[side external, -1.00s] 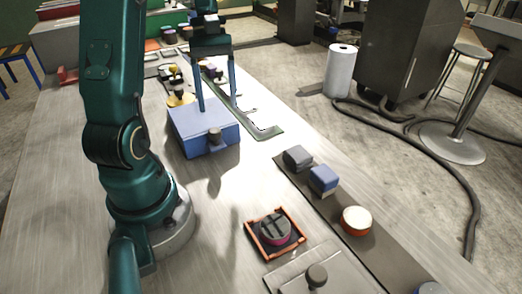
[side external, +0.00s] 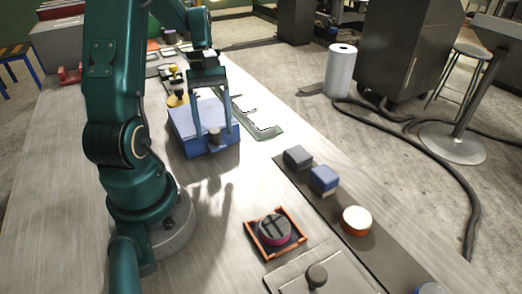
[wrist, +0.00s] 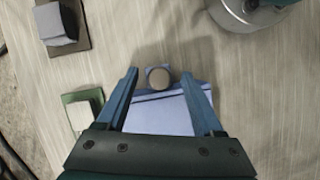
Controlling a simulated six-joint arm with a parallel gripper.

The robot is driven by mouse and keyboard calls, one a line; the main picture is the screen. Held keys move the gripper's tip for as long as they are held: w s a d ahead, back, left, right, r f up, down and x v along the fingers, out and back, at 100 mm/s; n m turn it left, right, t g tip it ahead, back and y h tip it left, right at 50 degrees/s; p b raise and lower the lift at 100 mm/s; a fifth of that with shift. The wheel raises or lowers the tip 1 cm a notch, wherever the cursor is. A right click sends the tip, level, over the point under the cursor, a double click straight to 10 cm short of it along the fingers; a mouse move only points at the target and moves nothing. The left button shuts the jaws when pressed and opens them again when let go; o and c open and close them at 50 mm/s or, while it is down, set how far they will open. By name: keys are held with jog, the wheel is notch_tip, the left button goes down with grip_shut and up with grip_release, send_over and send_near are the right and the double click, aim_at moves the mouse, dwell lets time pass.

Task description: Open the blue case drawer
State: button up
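The blue case (side external: 190,126) stands on the workbench in front of my arm, in the side view. Its drawer front carries a dark round knob (side external: 214,135), and the drawer looks shut. My gripper (side external: 208,148) is over the case, fingers pointing down on either side of the knob. In the wrist view the two fingers (wrist: 159,75) are spread wide, with the grey-brown knob (wrist: 159,78) between their tips and gaps on both sides. The case top (wrist: 158,115) lies below the fingers. I cannot tell how high the fingertips are relative to the knob.
A grey block (side external: 298,157), a blue block (side external: 323,180) and an orange-and-white round piece (side external: 356,220) stand on a dark strip. An orange-edged tray (side external: 248,236) holds a round piece. The bench in front of the drawer is clear.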

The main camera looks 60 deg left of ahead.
grip_shut()
dwell(1.3)
